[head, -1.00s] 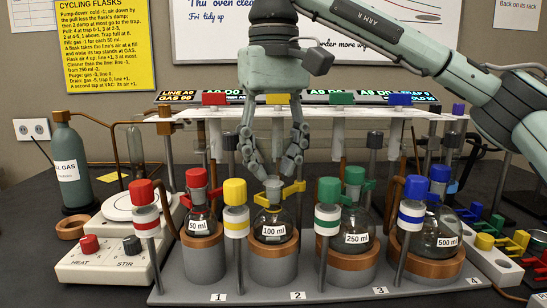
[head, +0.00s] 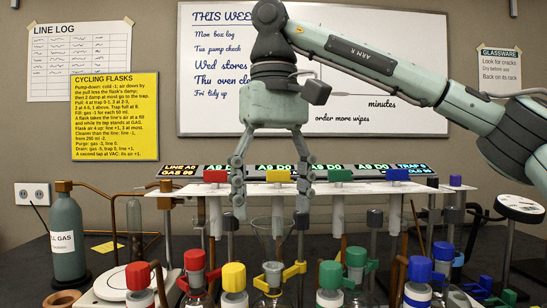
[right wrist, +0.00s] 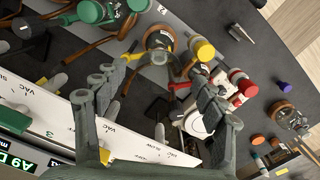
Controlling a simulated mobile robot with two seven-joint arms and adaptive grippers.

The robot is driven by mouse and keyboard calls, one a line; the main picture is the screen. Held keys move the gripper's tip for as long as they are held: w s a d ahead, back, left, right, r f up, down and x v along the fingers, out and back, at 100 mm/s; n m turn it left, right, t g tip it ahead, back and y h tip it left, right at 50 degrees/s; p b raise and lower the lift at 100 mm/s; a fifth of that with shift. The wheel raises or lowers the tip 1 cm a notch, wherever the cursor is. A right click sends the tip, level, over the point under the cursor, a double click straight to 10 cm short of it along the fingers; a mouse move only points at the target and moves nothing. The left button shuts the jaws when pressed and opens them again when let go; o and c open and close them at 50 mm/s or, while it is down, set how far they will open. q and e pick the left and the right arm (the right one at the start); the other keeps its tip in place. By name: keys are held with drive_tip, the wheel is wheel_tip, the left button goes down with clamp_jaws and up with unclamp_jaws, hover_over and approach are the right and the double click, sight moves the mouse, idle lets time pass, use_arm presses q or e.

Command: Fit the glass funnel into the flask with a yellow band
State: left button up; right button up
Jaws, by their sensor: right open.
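A clear glass funnel (head: 272,232) shows in the head view, wide end up, directly above the neck of the flask with yellow fittings (head: 272,299). Its narrow end meets the grey neck, and it looks upright in it; how deep it sits I cannot tell. The flask's yellow clip (head: 293,271) sticks out to the right, and its lower body is cut off by the frame. My right gripper (head: 271,212) is open, its fingers spread either side of and above the funnel's rim, apparently apart from it. My left gripper is not in view.
A white rail with coloured taps (head: 278,176) runs behind the gripper. Capped posts stand close by: yellow (head: 234,278), red (head: 138,276) and green (head: 330,275). A gas bottle (head: 66,238) is at the left.

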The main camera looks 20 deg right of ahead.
sight(273, 248)
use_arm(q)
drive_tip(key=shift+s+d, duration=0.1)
use_arm(e)
wheel_tip(273, 248, up, 7)
drive_tip(key=shift+f, duration=0.15)
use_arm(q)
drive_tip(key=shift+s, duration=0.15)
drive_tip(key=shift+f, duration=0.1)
use_arm(e)
drive_tip(key=shift+f, duration=0.15)
